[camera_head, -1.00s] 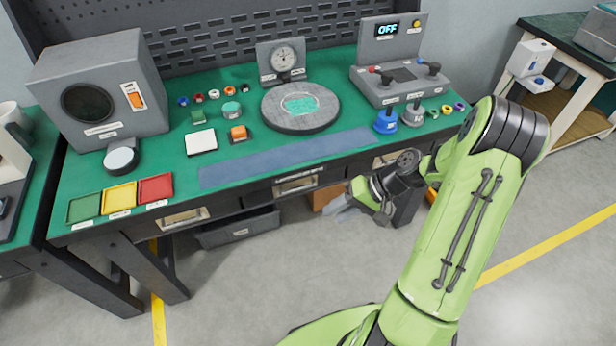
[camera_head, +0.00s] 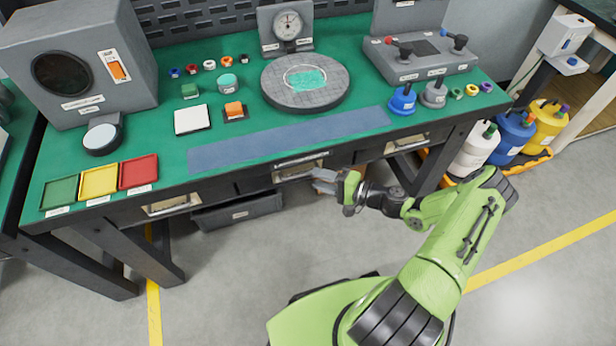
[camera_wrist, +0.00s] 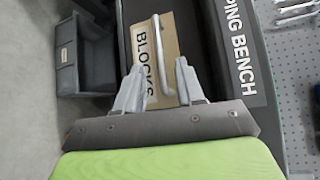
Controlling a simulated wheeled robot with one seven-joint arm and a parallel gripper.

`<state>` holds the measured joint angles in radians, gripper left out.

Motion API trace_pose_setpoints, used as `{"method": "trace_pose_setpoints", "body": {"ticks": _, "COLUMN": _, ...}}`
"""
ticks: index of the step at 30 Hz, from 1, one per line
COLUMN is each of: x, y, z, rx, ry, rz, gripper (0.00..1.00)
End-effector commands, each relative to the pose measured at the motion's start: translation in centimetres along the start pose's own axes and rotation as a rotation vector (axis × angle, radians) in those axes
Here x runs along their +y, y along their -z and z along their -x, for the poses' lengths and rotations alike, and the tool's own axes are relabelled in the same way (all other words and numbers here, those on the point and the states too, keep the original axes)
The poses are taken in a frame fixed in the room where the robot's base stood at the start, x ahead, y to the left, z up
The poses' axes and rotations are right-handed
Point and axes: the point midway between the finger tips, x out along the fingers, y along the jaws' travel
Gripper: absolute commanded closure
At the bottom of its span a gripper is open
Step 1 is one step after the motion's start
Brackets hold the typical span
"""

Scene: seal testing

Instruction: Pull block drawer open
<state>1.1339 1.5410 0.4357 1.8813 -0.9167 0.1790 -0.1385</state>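The block drawer shows in the wrist view as a tan front panel (camera_wrist: 146,46) marked BLOCKS, with a silver bar handle (camera_wrist: 161,52). In the head view its front (camera_head: 290,173) is in the middle of the bench's front edge and looks shut. My gripper (camera_head: 318,182) is in front of this drawer, partly covering it. In the wrist view, my gripper (camera_wrist: 160,72) is open, its two grey fingers apart. The near end of the handle appears between the fingers; I cannot tell whether they touch it. Nothing is held.
Other drawers sit at the left (camera_head: 172,204) and right (camera_head: 406,143) of the bench front. A dark open bin (camera_head: 238,212) is below the bench, left of my gripper. Several bottles (camera_head: 512,135) stand at the right. The floor before the bench is clear.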

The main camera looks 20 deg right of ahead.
Motion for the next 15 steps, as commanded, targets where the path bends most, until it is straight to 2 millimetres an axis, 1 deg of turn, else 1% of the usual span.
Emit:
{"method": "trace_pose_setpoints", "body": {"ticks": 1, "x": 0.2, "y": -0.1, "z": -1.2, "rx": -0.005, "ry": 0.001, "rz": 0.002, "gripper": 0.62}}
{"method": "trace_pose_setpoints", "body": {"ticks": 3, "x": 0.2, "y": -0.1, "z": -2.6, "rx": -0.004, "ry": 0.0, "rz": 0.001, "gripper": 0.62}}
{"method": "trace_pose_setpoints", "body": {"ticks": 6, "x": 0.1, "y": 0.0, "z": -3.8, "rx": -0.002, "ry": 0.0, "rz": 0.002, "gripper": 0.62}}
{"method": "trace_pose_setpoints", "body": {"ticks": 9, "x": 0.1, "y": 0.1, "z": -4.4, "rx": 0.001, "ry": 0.0, "rz": 0.001, "gripper": 0.62}}
{"method": "trace_pose_setpoints", "body": {"ticks": 15, "x": 0.0, "y": 0.0, "z": -4.5, "rx": 0.001, "ry": -0.001, "rz": 0.0, "gripper": 0.62}}
